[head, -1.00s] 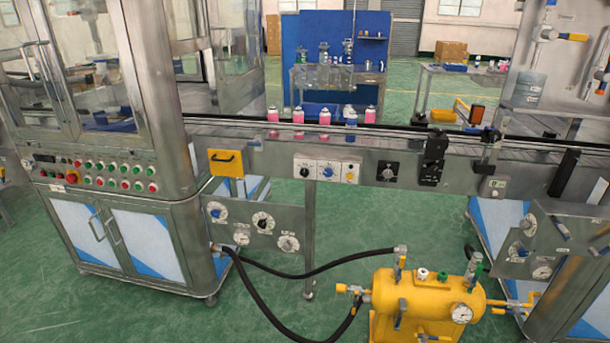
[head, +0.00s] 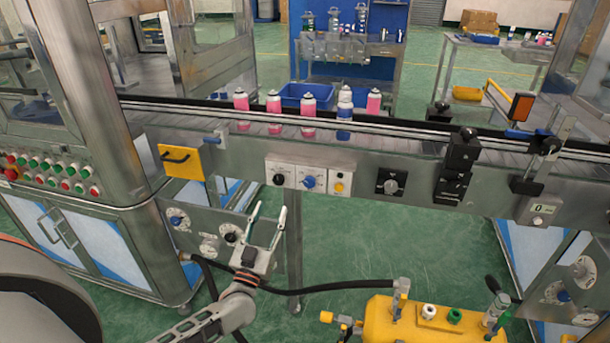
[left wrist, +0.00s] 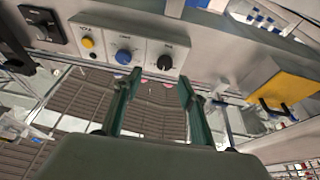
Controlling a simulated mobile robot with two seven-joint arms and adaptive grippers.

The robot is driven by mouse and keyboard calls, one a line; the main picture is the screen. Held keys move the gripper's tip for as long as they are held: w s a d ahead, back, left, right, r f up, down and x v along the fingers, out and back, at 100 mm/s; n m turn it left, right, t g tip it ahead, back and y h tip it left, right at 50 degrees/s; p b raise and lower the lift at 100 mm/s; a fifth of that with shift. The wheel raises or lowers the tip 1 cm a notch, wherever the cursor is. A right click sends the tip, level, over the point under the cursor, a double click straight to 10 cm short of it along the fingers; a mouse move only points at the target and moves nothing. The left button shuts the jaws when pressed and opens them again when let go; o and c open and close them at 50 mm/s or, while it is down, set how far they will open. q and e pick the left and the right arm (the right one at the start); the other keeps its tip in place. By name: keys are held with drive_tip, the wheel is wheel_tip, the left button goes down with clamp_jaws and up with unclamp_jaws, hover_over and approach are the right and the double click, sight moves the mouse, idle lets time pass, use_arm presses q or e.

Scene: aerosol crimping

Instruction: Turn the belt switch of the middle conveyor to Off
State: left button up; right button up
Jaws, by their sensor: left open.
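On the front rail of the middle conveyor (head: 225,160) is a row of white control plates. They carry a black knob (head: 279,180), a blue knob (head: 308,182) and a yellow button (head: 339,187). A separate black plate with a grey rotary knob (head: 390,186) sits to their right. I cannot read the labels to tell which is the belt switch. My left gripper (head: 270,208) is open and empty, below and in front of the white plates. In the left wrist view, the black knob (left wrist: 165,62) and blue knob (left wrist: 123,56) lie just beyond the open fingertips (left wrist: 159,76). My right gripper is not in view.
A yellow handle plate (head: 181,161) is left of the knobs. Lower dials (head: 178,221) sit on a panel beneath. A yellow tank (head: 430,322) and a black hose (head: 325,287) are below. Pink cans (head: 308,113) stand on the belt. Black sensor blocks (head: 458,165) stick out at right.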

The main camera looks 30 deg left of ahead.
sight(278, 181)
use_arm(q)
drive_tip(key=shift+n+y, duration=0.3)
drive_tip(key=shift+y, duration=0.1)
drive_tip(key=shift+a+x, duration=0.15)
drive_tip(key=shift+x, duration=2.15)
drive_tip(key=shift+a+x, duration=0.2)
drive_tip(key=shift+x, duration=2.1)
drive_tip(key=shift+s+r, duration=0.1)
drive_tip(key=shift+r, duration=0.05)
drive_tip(key=c, duration=1.1)
